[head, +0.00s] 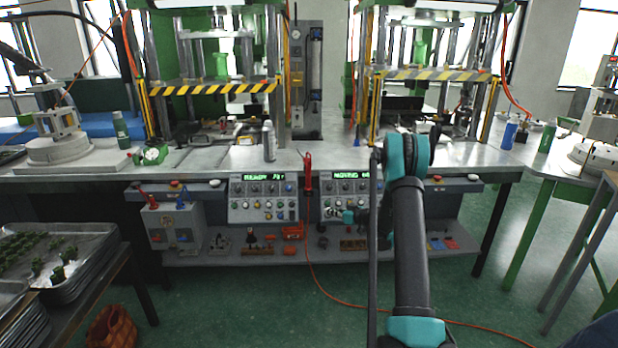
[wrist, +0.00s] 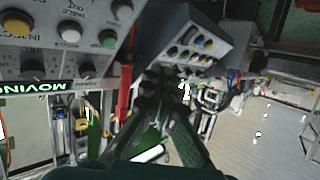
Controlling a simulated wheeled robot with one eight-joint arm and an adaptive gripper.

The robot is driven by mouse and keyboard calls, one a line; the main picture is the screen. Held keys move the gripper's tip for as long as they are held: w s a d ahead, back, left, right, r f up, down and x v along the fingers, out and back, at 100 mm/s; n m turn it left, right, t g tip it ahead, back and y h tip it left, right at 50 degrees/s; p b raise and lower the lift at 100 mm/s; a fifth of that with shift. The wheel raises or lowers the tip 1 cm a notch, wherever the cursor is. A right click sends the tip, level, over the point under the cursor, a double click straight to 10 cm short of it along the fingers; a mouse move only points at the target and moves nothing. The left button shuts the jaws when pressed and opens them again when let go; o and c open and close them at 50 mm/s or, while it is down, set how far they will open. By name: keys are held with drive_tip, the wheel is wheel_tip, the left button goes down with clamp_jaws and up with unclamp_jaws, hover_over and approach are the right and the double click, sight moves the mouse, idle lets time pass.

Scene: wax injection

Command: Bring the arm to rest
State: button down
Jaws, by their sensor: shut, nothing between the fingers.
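My arm, black with teal joints, rises from the bottom of the head view to an elbow at bench height, in front of the right press. Its lower part bends behind the upper link toward the right control panel (head: 345,187). My gripper (head: 332,212) is small and partly lost against that panel's knobs. In the wrist view, the dark fingers of my gripper (wrist: 166,82) come together with nothing held. The panel's knobs and buttons, with a green "MOVING" display (wrist: 30,88), show at upper left there. Whether the fingers touch the panel I cannot tell.
A second control panel (head: 263,200) is to the left. A red-handled tool (head: 307,172) and an orange hose hang between the panels. A low shelf (head: 215,257) holds small parts. Trays (head: 88,240) stand at lower left. Green floor (head: 265,310) is open in front.

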drive_tip(key=s+a+r+m+g+h, duration=0.2)
drive_tip(key=s+r, duration=0.3)
drive_tip(key=s, duration=0.6)
drive_tip(key=s+a+r+m+g+h, duration=0.1)
drive_tip(key=s+r+g+h, duration=0.1)
drive_tip(key=s+r, duration=0.65)
drive_tip(key=s+d+f+m+g+h, duration=0.1)
drive_tip(key=s+d+f+h, duration=0.1)
drive_tip(key=s, duration=0.9)
drive_tip(key=s+d+f+m+h, duration=0.2)
drive_tip(key=s, duration=0.9)
drive_tip(key=s+d+f+m+g+h, duration=0.1)
drive_tip(key=s+d+f+m+h, duration=0.1)
drive_tip(key=s, duration=0.9)
drive_tip(key=shift+d+g, duration=0.3)
drive_tip(key=shift+d, duration=0.25)
drive_tip(key=shift+f, duration=0.1)
